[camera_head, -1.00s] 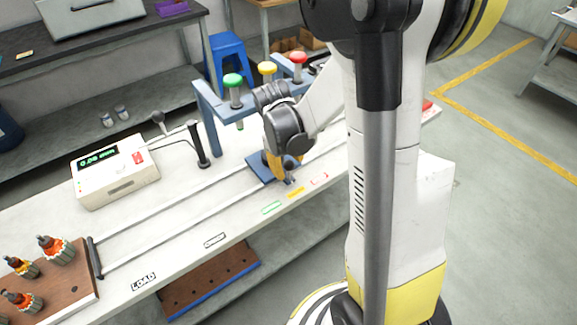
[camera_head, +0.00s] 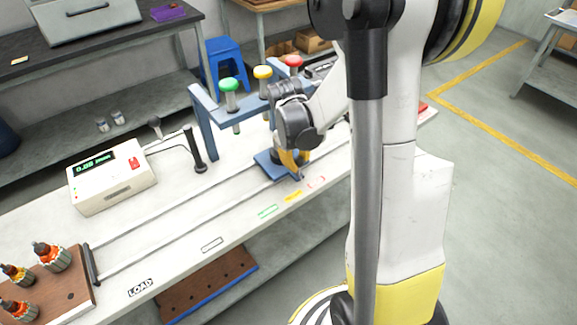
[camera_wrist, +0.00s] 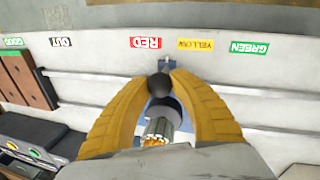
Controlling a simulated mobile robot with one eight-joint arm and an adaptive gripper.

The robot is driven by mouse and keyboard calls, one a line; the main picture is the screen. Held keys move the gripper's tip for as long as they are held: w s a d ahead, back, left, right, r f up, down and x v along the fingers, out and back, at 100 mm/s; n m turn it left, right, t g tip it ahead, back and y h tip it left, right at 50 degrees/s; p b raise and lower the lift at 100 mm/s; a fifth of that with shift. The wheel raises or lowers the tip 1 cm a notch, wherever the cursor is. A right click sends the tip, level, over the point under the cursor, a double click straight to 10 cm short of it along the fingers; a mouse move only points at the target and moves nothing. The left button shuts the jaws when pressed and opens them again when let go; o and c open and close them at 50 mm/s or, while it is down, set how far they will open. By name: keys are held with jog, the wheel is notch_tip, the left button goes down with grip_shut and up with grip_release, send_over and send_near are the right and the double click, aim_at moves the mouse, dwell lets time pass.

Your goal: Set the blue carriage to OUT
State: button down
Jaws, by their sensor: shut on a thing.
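The blue carriage (camera_head: 268,166) sits on two rails on the white bench, under the blue frame with coloured buttons. My gripper (camera_head: 291,160) is over it, its yellow fingers closed on the dark round knob (camera_wrist: 158,85) of the carriage. In the wrist view the carriage's blue pointer (camera_wrist: 167,62) lies between the RED label (camera_wrist: 145,43) and the YELLOW label (camera_wrist: 195,45), closer to RED. The OUT label (camera_wrist: 61,42) is farther left there. A ribbed metal part with orange winding (camera_wrist: 160,128) shows behind the knob. Most of the carriage is hidden by my fingers.
Green (camera_head: 229,85), yellow (camera_head: 262,72) and red (camera_head: 292,61) buttons top the blue frame (camera_head: 207,125) near my arm. A meter (camera_head: 110,178) and a rack with wound parts (camera_head: 58,288) stand left. The LOAD label (camera_head: 140,287) marks the front edge.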

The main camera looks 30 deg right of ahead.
jog(key=d, duration=1.6)
jog(key=w+d, duration=0.1)
jog(key=d, duration=0.7)
jog(key=shift+d, duration=0.35)
jog(key=shift+d, duration=0.1)
jog(key=c, duration=1.2)
grip_release()
jog(key=shift+c, duration=0.2)
jog(key=shift+o, duration=0.8)
jog(key=shift+d, duration=0.15)
notch_tip(320, 180, up, 12)
jog(key=a, duration=0.2)
jog(key=shift+s+a, duration=0.25)
jog(key=shift+s, duration=0.1)
jog(key=shift+f, duration=0.1)
